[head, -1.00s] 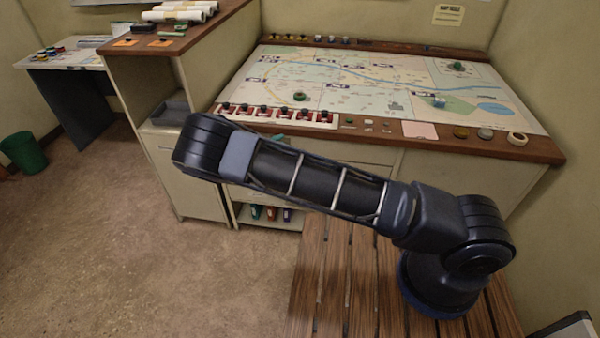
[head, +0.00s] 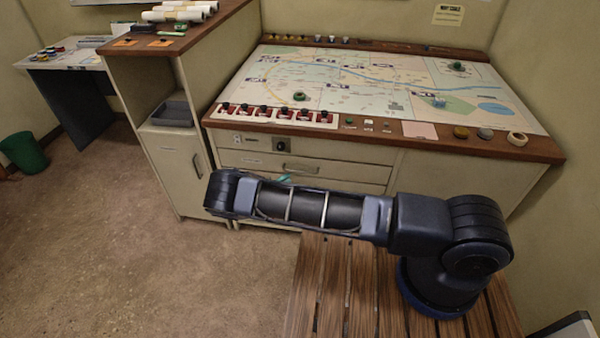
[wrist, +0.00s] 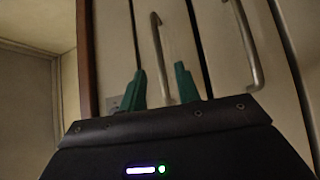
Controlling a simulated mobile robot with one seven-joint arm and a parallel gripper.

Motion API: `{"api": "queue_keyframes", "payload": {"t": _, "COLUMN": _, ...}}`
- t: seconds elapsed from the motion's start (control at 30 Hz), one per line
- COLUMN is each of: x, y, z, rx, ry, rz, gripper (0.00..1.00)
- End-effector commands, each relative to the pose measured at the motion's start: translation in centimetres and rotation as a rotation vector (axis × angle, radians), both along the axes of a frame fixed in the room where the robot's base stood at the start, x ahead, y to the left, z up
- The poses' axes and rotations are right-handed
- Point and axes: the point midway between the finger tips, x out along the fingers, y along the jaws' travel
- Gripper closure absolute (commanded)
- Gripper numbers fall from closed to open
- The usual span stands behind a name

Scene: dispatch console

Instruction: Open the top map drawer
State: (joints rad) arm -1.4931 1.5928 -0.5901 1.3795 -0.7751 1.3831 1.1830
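The top map drawer (head: 245,161) is the cream front with a bar handle (head: 300,170), under the narrow panel below the console's wooden edge. It looks shut. In the wrist view, turned on its side, the top drawer's handle (wrist: 160,50) is a metal bar, and a second drawer's handle (wrist: 245,45) is to its right. My gripper (wrist: 161,88) has green fingers, apart and empty. In the picture they lie either side of the near end of the top handle; I cannot tell the depth left. In the head view only a bit of green finger (head: 285,178) shows above my arm.
The wooden console edge (head: 400,143) overhangs the drawers, with a map top (head: 390,80) above. A panel with a dark knob (head: 279,145) sits over the top drawer. A cabinet (head: 178,165) stands at left. A slatted wooden surface (head: 335,290) is beneath my arm.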

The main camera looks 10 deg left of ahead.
Motion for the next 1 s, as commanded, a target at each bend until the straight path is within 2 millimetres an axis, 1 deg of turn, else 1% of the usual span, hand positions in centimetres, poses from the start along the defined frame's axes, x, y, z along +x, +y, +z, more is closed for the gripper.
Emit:
{"api": "queue_keyframes", "payload": {"t": 0.1, "x": 1.5, "y": -1.6, "z": 0.3, "rx": -0.001, "ry": 0.000, "rz": -0.001, "gripper": 0.67}}
{"api": "queue_keyframes", "payload": {"t": 0.3, "x": 3.8, "y": -3.9, "z": 0.8, "rx": 0.000, "ry": 0.000, "rz": -0.001, "gripper": 0.67}}
{"api": "queue_keyframes", "payload": {"t": 0.5, "x": 5.4, "y": -5.4, "z": 1.0, "rx": 0.001, "ry": 0.001, "rz": 0.000, "gripper": 0.67}}
{"api": "queue_keyframes", "payload": {"t": 0.7, "x": 5.9, "y": -6.0, "z": 1.2, "rx": 0.001, "ry": -0.001, "rz": 0.000, "gripper": 0.67}}
{"api": "queue_keyframes", "payload": {"t": 0.93, "x": 5.9, "y": -6.0, "z": 1.2, "rx": 0.000, "ry": 0.000, "rz": 0.000, "gripper": 0.67}}
{"api": "queue_keyframes", "payload": {"t": 0.97, "x": 5.9, "y": -6.0, "z": 1.2, "rx": 0.000, "ry": 0.000, "rz": 0.000, "gripper": 0.71}}
{"api": "queue_keyframes", "payload": {"t": 1.0, "x": 5.9, "y": -6.0, "z": 1.2, "rx": 0.000, "ry": 0.000, "rz": 0.000, "gripper": 0.79}}
